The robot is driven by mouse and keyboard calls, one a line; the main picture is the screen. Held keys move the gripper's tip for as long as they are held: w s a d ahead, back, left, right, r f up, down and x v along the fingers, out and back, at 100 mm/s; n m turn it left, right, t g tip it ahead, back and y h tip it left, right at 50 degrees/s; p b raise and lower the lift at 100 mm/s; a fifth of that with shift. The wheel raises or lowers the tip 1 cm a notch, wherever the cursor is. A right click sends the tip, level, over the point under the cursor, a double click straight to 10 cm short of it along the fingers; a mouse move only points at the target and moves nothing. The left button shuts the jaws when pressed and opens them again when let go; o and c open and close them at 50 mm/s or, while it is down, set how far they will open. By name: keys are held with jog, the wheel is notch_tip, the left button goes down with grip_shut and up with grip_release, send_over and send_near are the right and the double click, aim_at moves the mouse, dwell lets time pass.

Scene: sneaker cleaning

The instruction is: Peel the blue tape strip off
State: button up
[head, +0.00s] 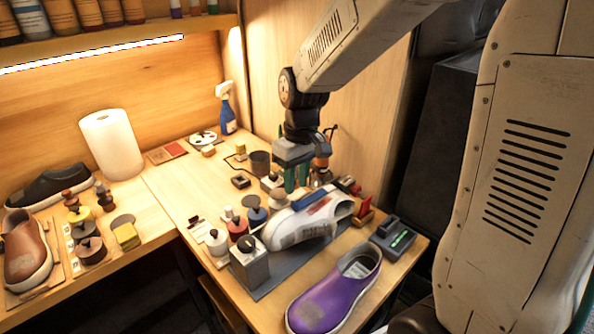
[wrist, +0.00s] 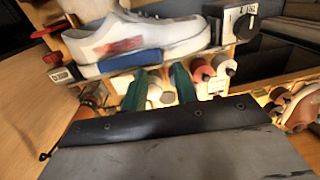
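A white sneaker (head: 305,227) lies on a dark mat on the workbench, with a grey patch toward its toe. A blue tape strip (head: 310,196) runs along the sneaker's edge, beside a reddish patch. In the wrist view the strip (wrist: 132,63) lies along the lower edge of the white sneaker (wrist: 165,35), below the red smear. My gripper (head: 297,180) is behind the sneaker, pointing down. Its two green fingers (wrist: 162,78) are apart with nothing between them, and their tips appear close to the strip. I cannot tell whether they touch it.
A purple shoe (head: 335,290) stands at the front of the bench. A metal block with a knob (head: 250,265) and several small jars sit left of the sneaker. A grey device (head: 393,238) is at right. A spray bottle (head: 227,108) stands behind; the bench's left-middle is clear.

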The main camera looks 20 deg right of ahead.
aim_at(295, 203)
jog(key=shift+s+a+f, duration=0.1)
jog(key=shift+a+f, duration=0.05)
jog(key=shift+f, duration=1.25)
jog(key=shift+a+f, duration=0.1)
jog(key=shift+f, duration=1.25)
grip_shut()
